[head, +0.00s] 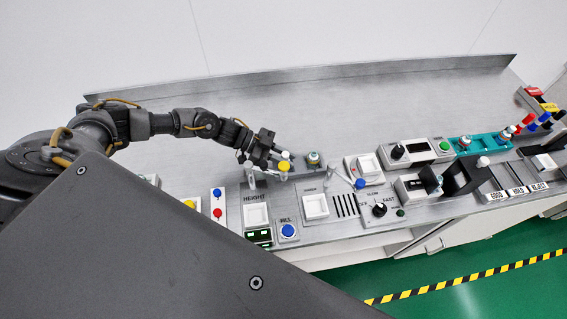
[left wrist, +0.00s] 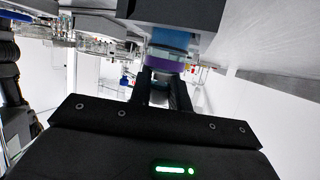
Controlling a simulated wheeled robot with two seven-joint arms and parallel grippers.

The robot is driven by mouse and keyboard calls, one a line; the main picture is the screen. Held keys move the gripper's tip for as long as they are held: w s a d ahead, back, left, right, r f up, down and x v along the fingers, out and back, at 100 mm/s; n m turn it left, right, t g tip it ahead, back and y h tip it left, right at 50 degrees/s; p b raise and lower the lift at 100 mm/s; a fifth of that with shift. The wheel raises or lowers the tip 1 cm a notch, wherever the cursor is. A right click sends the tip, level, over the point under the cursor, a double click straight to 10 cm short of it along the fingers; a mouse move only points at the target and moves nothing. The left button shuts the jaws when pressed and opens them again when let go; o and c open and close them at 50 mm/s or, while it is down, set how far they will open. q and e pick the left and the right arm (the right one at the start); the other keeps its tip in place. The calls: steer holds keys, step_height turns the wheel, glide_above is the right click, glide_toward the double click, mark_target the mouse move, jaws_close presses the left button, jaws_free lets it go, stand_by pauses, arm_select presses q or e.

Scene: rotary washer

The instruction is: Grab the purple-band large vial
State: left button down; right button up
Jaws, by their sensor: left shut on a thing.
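My left gripper (head: 270,160) is over the middle of the bench in the head view, close to a yellow round-topped part (head: 284,166). In the left wrist view, the two dark fingers of my left gripper (left wrist: 165,80) are shut on the purple-band vial (left wrist: 165,66). The purple band shows just beyond the fingertips, with a blue part above it, beneath a grey block. I cannot pick out the purple band in the head view, where the gripper covers that spot. My right gripper is in neither view.
A small holder with a teal-and-grey piece (head: 313,159) stands just right of the gripper. Control panels with buttons and knobs (head: 380,209) line the front edge. A teal rack (head: 480,143) with several vials stands at the right. The back of the bench is clear.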

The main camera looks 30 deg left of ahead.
arm_select(q)
steer(key=shift+r, duration=0.2)
step_height(320, 180, up, 8)
steer(key=b, duration=0.2)
steer(key=shift+r+b, duration=0.25)
steer(key=shift+b, duration=0.15)
steer(key=shift+r, duration=0.55)
steer(key=shift+c, duration=2.2)
jaws_free()
steer(key=shift+a, duration=0.1)
